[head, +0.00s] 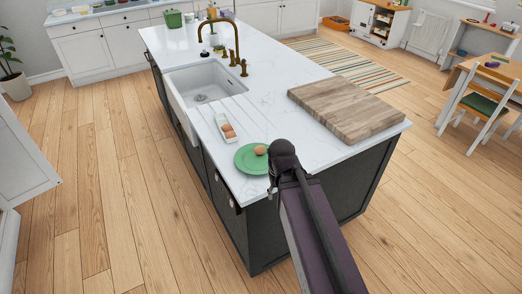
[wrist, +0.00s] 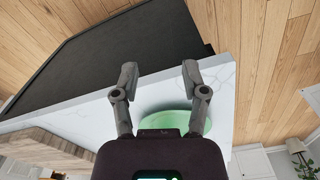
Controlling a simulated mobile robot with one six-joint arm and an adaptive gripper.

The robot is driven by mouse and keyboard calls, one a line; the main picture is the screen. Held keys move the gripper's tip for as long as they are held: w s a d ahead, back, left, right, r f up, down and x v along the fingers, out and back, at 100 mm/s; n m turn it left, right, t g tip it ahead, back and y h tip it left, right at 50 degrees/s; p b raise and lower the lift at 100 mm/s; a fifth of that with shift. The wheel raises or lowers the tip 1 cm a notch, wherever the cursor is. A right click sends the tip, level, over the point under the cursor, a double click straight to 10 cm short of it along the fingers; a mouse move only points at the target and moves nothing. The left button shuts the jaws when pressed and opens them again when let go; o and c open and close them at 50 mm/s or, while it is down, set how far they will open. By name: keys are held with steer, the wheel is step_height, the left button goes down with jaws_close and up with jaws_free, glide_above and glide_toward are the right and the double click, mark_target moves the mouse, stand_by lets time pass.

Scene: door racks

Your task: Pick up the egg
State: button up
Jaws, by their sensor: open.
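A brown egg (head: 260,150) rests on a green plate (head: 246,163) near the front corner of the island counter. More brown eggs (head: 228,131) lie in a small white tray (head: 221,119) behind the plate. My gripper (wrist: 159,72) is open and empty, its two fingers apart in the wrist view. In the head view my arm's dark end is just right of the plate and egg, partly over the counter edge. The wrist view shows part of the green plate (wrist: 190,124) behind the fingers; no egg is visible there.
The white counter (head: 290,135) holds a wooden board (head: 345,107) to the right and a sink (head: 208,84) with a brass tap behind. The island's dark side (head: 335,195) drops to the wooden floor. A chair (head: 490,100) stands far right.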

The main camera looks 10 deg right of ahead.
mark_target(260, 147)
steer(key=o, duration=0.6)
steer(key=shift+w+a, duration=0.1)
steer(key=shift+w, duration=0.05)
steer(key=w+r+n+p, duration=0.1)
steer(key=w+r+p, duration=0.2)
steer(key=w, duration=1.1)
steer(key=w+r+n+p, duration=0.2)
steer(key=w+r+p, duration=0.2)
steer(key=w, duration=1.1)
steer(key=shift+w+a, duration=0.15)
steer(key=shift+f, duration=0.1)
step_height(260, 147, down, 8)
steer(key=b, duration=0.8)
steer(key=shift+f+b, duration=0.2)
steer(key=shift+b, duration=0.1)
steer(key=shift+s+f+b, duration=0.2)
steer(key=shift+f+b, duration=2.4)
steer(key=c, duration=0.6)
